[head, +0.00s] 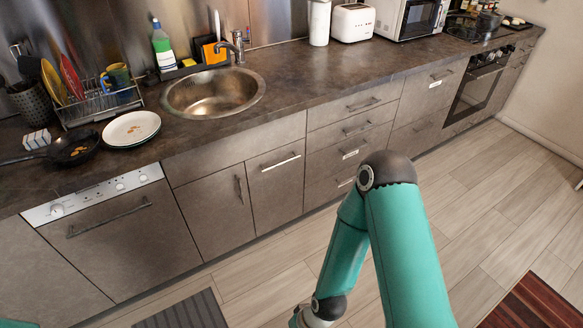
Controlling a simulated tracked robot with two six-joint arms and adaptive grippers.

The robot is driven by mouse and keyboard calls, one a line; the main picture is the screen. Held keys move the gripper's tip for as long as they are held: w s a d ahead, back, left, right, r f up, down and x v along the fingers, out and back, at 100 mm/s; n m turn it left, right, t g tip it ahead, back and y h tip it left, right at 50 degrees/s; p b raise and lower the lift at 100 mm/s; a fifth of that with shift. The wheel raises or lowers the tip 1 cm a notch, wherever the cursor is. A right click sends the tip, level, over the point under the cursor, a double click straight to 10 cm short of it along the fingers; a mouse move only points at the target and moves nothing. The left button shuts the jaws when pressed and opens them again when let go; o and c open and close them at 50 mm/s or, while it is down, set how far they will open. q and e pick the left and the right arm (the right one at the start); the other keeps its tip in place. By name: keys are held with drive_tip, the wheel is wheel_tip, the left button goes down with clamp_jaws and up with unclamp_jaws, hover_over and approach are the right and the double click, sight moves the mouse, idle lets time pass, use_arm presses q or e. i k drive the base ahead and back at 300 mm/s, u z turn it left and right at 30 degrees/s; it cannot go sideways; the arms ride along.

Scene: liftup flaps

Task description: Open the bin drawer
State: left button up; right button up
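Below the counter is a row of grey-brown cabinet fronts, all closed. Right of the hinged door (217,208) under the sink is a tall front (277,192) with a bright horizontal handle (280,162) near its top. It may be the bin drawer, but no readable label confirms this. My teal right arm rises at centre right and bends down to the bottom edge, in front of the floor and lower cabinets. Its gripper is out of the picture. Only a sliver of teal shows at the bottom left corner, and my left gripper is not visible.
A stack of drawers (335,160) with horizontal handles stands to the right, then an oven (478,85). A dishwasher (120,235) is at left. The counter holds a sink (212,92), plates (131,129) and a pan (72,146).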

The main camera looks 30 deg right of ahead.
sight(275, 177)
drive_tip(key=u, duration=0.1)
drive_tip(key=i, duration=0.9)
drive_tip(key=z, duration=0.05)
